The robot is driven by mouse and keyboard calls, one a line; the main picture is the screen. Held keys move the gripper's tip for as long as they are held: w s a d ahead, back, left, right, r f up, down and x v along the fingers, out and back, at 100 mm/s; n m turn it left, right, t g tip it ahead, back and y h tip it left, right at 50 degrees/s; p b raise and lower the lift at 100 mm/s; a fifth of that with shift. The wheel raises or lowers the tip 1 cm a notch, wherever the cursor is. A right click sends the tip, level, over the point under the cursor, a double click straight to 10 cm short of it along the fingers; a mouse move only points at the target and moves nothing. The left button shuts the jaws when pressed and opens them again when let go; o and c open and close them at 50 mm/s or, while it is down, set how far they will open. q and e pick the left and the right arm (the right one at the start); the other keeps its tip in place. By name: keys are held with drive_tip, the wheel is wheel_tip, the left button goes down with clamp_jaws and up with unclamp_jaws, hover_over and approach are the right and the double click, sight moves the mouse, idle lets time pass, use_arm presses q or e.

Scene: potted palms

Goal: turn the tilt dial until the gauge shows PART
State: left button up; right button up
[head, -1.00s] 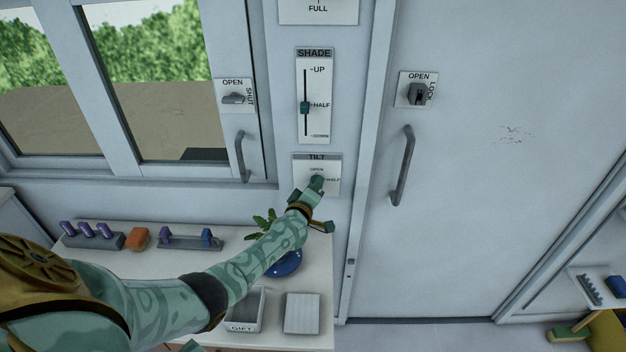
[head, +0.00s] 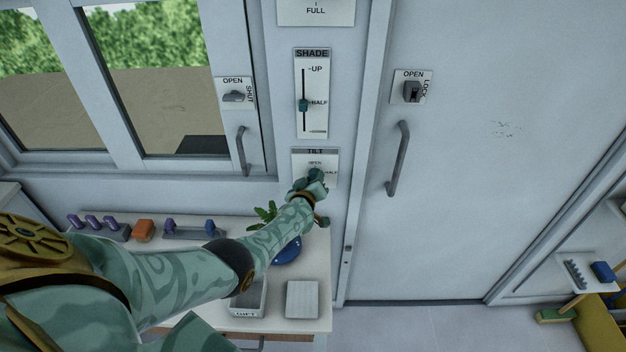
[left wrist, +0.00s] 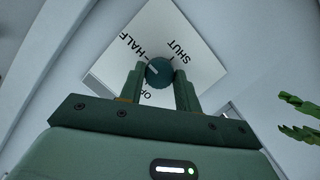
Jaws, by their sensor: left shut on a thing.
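The tilt dial is a dark green round knob (left wrist: 160,72) on a white plate (left wrist: 185,45) marked OPEN, HALF and SHUT. The pale line on the knob points roughly toward HALF in the left wrist view. My left gripper (left wrist: 160,82) is shut on the knob, one finger on each side. In the head view, my left gripper (head: 316,178) covers most of the dial and the lower part of the TILT plate (head: 302,157). A panel (head: 316,12) marked FULL is cut off at the top edge. No PART reading shows. My right gripper is out of view.
The SHADE slider (head: 303,105) stands at HALF just above. A plant in a blue pot (head: 288,250) is under my left forearm, on a white table (head: 312,268) with trays. A door handle (head: 398,160) is to the right.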

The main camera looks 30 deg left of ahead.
use_arm(q)
drive_tip(key=shift+f, duration=0.1)
drive_tip(key=o, duration=1)
drive_tip(key=shift+s+d+r+p, duration=0.1)
drive_tip(key=shift+s+r+p, duration=0.1)
drive_tip(key=shift+s+p, duration=0.15)
drive_tip(key=p+v, duration=0.8)
drive_tip(key=v, duration=0.7)
drive_tip(key=shift+s+d+r, duration=0.1)
drive_tip(key=shift+s+d, duration=0.05)
drive_tip(key=shift+s, duration=0.1)
